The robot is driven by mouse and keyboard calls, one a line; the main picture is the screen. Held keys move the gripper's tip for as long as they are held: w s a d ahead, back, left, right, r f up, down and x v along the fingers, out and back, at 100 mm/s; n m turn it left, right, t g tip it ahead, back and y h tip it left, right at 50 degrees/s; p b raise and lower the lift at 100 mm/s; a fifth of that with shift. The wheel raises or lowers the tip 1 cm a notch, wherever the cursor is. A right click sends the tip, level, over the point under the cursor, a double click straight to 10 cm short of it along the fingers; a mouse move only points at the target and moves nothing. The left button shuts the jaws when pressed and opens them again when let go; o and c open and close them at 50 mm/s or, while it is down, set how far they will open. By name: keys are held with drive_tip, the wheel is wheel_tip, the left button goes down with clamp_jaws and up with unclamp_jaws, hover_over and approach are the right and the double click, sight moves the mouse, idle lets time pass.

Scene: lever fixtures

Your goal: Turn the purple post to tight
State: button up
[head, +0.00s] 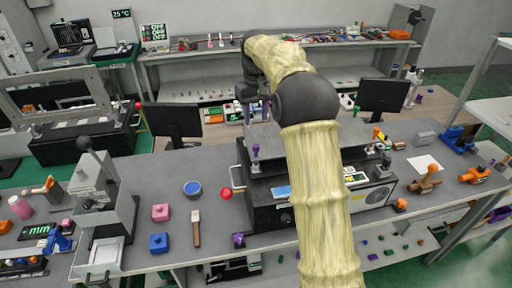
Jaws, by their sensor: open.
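A thin post with a purple top (255,150) stands upright on the left part of the grey plate of a black machine (262,212). Its tight and loose markings are too small to read. A second purple piece (238,240) sits low at the machine's front left, and I cannot tell which one is the task's post. My gripper (250,110) is small and dark at the far end of my pale-sleeved arm, above and beyond the machine. It is open and apart from both purple pieces. My arm hides the middle of the machine.
A red ball knob (226,194) sticks out at the machine's left. A dark monitor (173,126) is behind.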

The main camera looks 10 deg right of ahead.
sight(256, 145)
wheel_tip(256, 145, down, 13)
drive_tip(key=shift+r+p, duration=0.1)
drive_tip(key=shift+p, duration=0.8)
clamp_jaws()
